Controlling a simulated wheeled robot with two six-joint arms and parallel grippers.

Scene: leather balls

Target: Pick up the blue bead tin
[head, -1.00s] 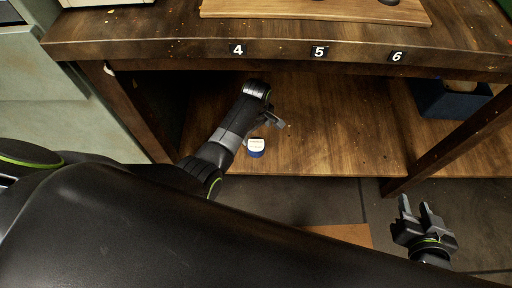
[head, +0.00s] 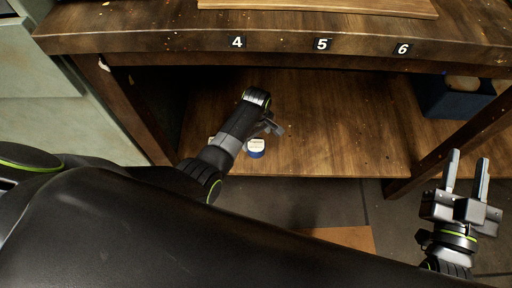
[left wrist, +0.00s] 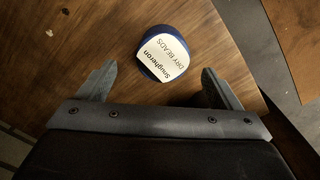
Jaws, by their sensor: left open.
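The blue bead tin (head: 256,149), with a white label on top, stands on the lower wooden shelf near its front edge. In the left wrist view the tin (left wrist: 165,53) shows a label reading "DRY BEADS". It lies ahead of and between the two fingertips of my left gripper (left wrist: 155,84), apart from both. My left gripper (head: 272,127) reaches under the tabletop, just above the tin, open and empty. My right gripper (head: 467,172) is raised at the right, its fingers apart and nothing between them.
The lower shelf (head: 340,130) is mostly clear. The workbench top (head: 280,40), with tags 4, 5 and 6, overhangs it. A dark blue box (head: 452,98) stands at the shelf's right, behind a table leg (head: 440,150). A small pale thing beside my left forearm is mostly hidden.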

